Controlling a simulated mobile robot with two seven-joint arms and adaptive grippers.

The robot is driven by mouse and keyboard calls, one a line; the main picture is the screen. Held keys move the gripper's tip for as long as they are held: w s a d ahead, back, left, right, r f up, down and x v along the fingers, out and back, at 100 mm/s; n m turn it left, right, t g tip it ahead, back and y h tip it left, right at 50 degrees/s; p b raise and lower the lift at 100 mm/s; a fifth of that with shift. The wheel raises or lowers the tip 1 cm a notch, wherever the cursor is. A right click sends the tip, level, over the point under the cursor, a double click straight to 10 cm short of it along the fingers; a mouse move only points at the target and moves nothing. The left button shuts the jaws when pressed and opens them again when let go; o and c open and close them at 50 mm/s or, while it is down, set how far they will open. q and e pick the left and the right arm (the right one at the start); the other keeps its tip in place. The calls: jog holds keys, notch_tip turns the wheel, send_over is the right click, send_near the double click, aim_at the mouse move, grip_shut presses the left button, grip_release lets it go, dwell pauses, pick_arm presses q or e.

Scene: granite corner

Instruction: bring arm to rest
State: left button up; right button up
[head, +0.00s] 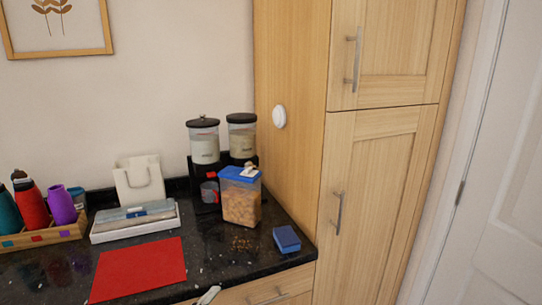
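The black speckled granite counter (215,262) fills the lower left.
On the counter are a red mat (138,269), a white tray (135,226), a wooden bottle rack (40,237), a blue-lidded food container (241,203), a blue box (287,239) and a dispenser stand (203,190) with two jars. Crumbs lie before the container. A tall wooden cabinet (372,160) stands right.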

pick_arm(q)
jog(key=s+a+f+n+g+y, duration=0.2)
jog(key=s+a+f+n, duration=0.2)
jog(key=f, duration=0.3)
jog(key=s+a+f+n+g+y, duration=0.2)
jog(key=s+a+f+n, duration=0.2)
jog(key=s+f, duration=0.2)
jog(key=s+a+f+n+g+y, duration=0.2)
jog(key=s+a+f+n, duration=0.2)
jog(key=f, duration=0.5)
jog(key=shift+s+f, duration=0.4)
jog(key=shift+s, duration=0.7)
